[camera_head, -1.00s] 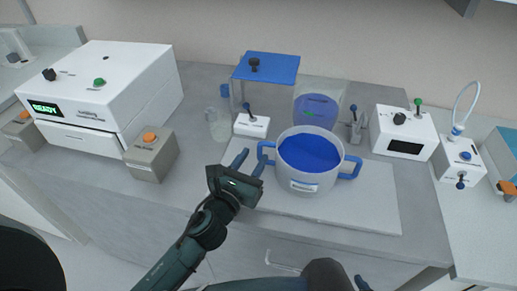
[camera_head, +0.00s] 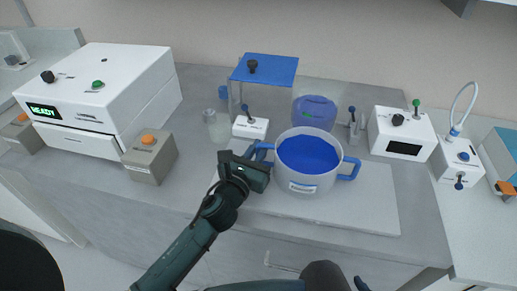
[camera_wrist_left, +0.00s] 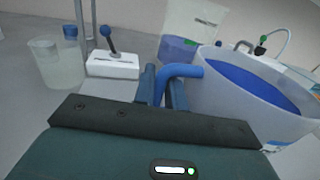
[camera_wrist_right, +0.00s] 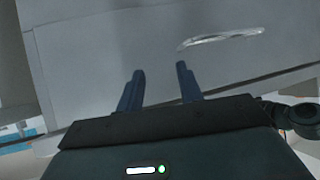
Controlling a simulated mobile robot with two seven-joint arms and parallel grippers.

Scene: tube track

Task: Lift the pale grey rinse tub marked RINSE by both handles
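The pale grey rinse tub (camera_head: 312,180) with blue liquid and two blue handles stands upright on a light mat. My left gripper (camera_head: 259,160) is at its left handle. In the left wrist view the two fingers (camera_wrist_left: 163,88) are close together on either side of the blue handle (camera_wrist_left: 182,71), with the handle pressed between them. The right handle (camera_head: 349,169) is free. My right gripper (camera_wrist_right: 160,68) is open and empty, low in front of the grey bench front. In the head view it is mostly cut off at the bottom edge.
A white switch box (camera_head: 250,127) and a glass jar (camera_head: 216,127) stand behind the left gripper. A blue-tinted container (camera_head: 313,112) is behind the tub. A white box with a dark display (camera_head: 402,133) is at right. The mat (camera_head: 350,214) is clear in front of the tub.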

